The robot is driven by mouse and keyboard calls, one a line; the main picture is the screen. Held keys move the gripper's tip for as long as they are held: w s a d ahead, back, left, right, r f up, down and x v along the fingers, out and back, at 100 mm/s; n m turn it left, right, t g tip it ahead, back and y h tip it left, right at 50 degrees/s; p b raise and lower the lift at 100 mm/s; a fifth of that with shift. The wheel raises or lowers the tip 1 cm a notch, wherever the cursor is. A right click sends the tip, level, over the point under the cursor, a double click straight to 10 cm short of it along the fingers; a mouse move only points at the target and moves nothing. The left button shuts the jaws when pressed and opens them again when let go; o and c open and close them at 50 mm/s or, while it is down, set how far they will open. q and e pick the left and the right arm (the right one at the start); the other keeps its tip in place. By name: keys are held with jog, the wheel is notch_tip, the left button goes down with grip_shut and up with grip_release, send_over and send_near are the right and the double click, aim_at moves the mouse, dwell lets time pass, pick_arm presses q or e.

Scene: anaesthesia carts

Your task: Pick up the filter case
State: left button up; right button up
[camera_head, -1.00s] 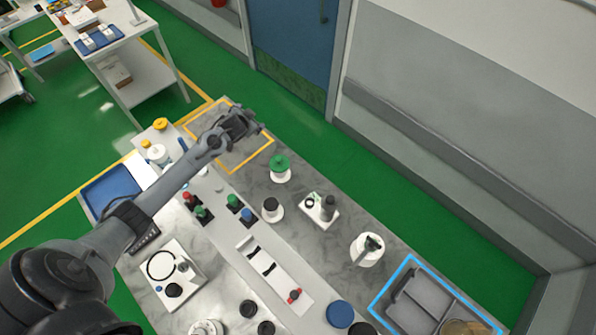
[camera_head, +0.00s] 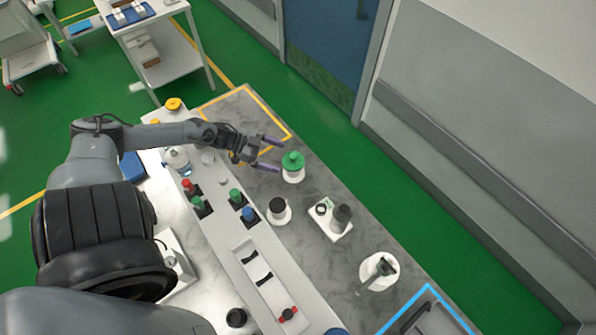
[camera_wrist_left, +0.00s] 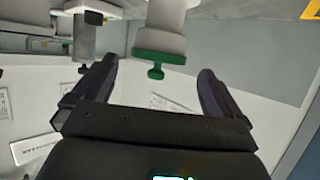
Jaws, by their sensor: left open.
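A white round item with a green lid and knob (camera_head: 293,161), which looks like the filter case, stands on the grey marbled worktop (camera_head: 330,255). In the left wrist view its green lid (camera_wrist_left: 160,56) shows between and beyond the fingers, with its white body behind. My left gripper (camera_head: 280,154) is open and empty. It is just left of the green-lidded item, with its two dark fingers spread toward it; contact cannot be told. Its open fingers also fill the lower wrist view (camera_wrist_left: 157,68). My right gripper is not in view.
A black-topped white item (camera_head: 278,208), a white plate with a dark cylinder (camera_head: 342,216) and a white round holder (camera_head: 380,270) stand nearby. Red, green and blue knobs line the white panel (camera_head: 225,235). A yellow-outlined area (camera_head: 243,92) lies behind. A blue-edged tray (camera_head: 432,300) is at lower right.

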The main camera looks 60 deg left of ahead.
aim_at(288, 160)
pick_arm(q)
jog(key=shift+b+x, duration=0.65)
jog(key=shift+x, duration=3)
jog(key=shift+c, duration=0.3)
jog(key=shift+r, duration=0.1)
jog(key=c, duration=1.2)
jog(key=shift+o, duration=0.2)
jog(key=shift+r, duration=0.1)
